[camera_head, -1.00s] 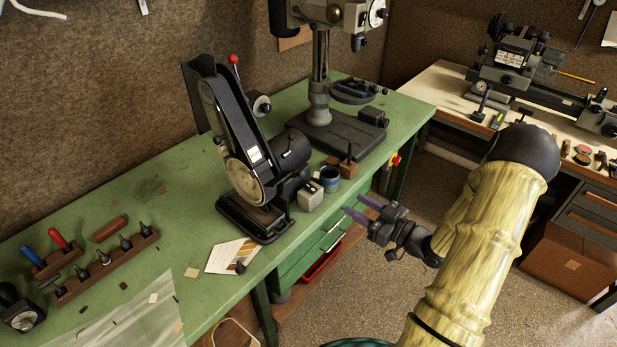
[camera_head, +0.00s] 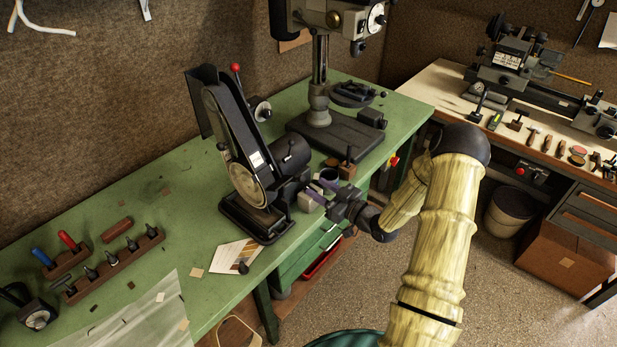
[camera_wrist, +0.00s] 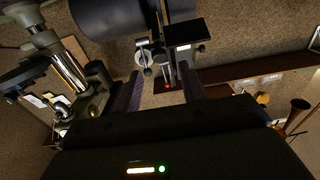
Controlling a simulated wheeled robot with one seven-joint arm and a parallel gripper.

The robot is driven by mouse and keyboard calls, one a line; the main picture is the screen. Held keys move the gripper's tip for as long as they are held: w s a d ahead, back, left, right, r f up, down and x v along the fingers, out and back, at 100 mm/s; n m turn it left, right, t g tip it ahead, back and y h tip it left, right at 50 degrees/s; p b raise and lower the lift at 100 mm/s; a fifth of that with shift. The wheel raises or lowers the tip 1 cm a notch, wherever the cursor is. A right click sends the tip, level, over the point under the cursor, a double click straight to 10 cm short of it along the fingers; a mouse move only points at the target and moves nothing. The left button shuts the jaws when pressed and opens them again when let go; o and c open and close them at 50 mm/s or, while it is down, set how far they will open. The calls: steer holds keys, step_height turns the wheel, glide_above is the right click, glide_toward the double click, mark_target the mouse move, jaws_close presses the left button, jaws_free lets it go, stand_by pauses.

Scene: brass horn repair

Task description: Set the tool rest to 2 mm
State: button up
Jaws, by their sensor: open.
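The black sander (camera_head: 232,150) with its round disc (camera_head: 246,187) stands on the green bench. A dark ledge (camera_head: 266,214) at the foot of the disc looks like the tool rest; its gap is too small to read. Dark machine parts (camera_wrist: 184,35) fill the view beyond; I cannot tell which part is the rest.
A drill press (camera_head: 330,130) stands behind on the bench. A card (camera_head: 236,256) lies in front of the sander. A tool rack (camera_head: 112,262) is at left. A lathe (camera_head: 540,85) is on the far right bench. The floor between the benches is mostly clear.

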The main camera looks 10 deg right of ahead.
mark_target(304, 179)
steer(key=shift+p+x, duration=0.75)
steer(key=shift+x, duration=1.6)
steer(key=shift+d, duration=0.1)
jaws_close()
